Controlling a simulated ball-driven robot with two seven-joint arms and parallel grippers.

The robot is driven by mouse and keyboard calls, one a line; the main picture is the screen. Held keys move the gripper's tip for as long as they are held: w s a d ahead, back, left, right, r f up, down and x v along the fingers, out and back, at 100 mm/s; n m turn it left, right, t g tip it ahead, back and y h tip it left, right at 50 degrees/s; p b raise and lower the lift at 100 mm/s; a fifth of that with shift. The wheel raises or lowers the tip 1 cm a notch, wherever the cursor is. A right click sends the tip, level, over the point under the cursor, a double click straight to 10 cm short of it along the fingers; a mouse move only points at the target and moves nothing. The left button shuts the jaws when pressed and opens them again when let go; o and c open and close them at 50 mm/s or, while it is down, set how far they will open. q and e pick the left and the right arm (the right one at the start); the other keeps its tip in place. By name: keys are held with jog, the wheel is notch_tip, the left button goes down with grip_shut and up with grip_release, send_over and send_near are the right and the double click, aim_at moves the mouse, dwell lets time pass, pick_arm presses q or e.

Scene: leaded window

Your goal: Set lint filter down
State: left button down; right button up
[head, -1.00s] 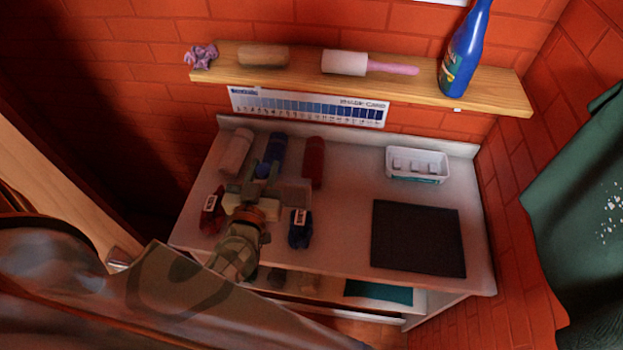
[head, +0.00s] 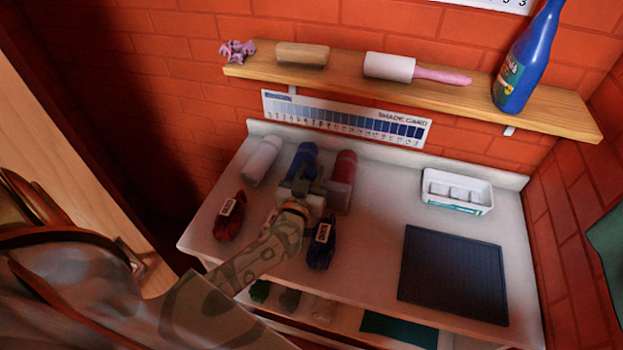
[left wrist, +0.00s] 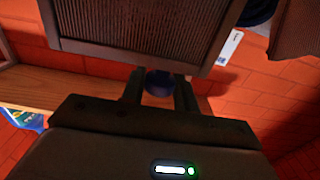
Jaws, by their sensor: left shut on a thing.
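My left gripper (head: 302,182) is above the white counter, left of its middle. In the left wrist view its two fingers (left wrist: 159,88) close on a dark blue round knob. The lint filter (left wrist: 145,45), a dark framed panel with ribbed mesh, lies just beyond the fingertips and appears held by this knob. In the head view the gripper and arm hide most of it; a greyish patch beside the gripper may be part of it. My right gripper is not in view.
Counter between bottles and mat is clear. A wooden shelf (head: 350,86) hangs above.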

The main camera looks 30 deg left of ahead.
pick_arm(q)
jog(key=shift+r, duration=0.1)
jog(key=c, duration=1.1)
grip_release()
jog(key=shift+o, duration=0.2)
